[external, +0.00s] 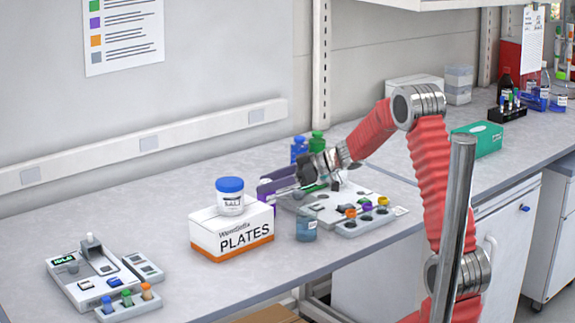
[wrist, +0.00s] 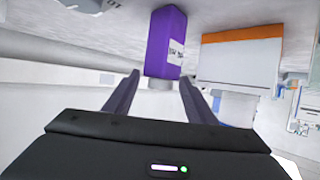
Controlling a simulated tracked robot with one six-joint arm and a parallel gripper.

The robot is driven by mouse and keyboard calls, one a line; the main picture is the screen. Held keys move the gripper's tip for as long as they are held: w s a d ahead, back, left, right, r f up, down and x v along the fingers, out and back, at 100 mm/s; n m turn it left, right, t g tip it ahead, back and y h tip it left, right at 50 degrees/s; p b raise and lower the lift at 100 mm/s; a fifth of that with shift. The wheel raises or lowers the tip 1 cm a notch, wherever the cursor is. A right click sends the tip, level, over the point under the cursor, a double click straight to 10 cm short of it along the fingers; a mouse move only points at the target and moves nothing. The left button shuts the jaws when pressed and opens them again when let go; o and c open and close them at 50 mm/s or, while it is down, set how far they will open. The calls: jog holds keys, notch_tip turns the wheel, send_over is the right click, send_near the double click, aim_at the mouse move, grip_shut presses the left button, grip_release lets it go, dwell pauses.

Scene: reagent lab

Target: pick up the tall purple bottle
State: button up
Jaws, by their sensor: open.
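The tall purple bottle (wrist: 166,42) shows in the wrist view just beyond and between the fingertips of my gripper (wrist: 159,78), with a white label on its side. The fingers are apart and nothing is clamped between them. In the external view the purple bottle (external: 265,188) is partly hidden behind my gripper (external: 281,186) and the white PLATES box. My gripper reaches left toward it, low over the bench. Whether a finger touches the bottle I cannot tell.
The PLATES box (external: 232,232) carries a blue-lidded jar (external: 230,196) close in front of the bottle. A translucent bottle (external: 306,226) stands to its right. Blue (external: 299,149) and green (external: 318,143) bottles stand behind.

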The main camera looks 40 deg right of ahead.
jog(key=x, duration=0.5)
jog(key=shift+s, duration=0.1)
jog(key=shift+c, duration=0.4)
jog(key=c, duration=0.9)
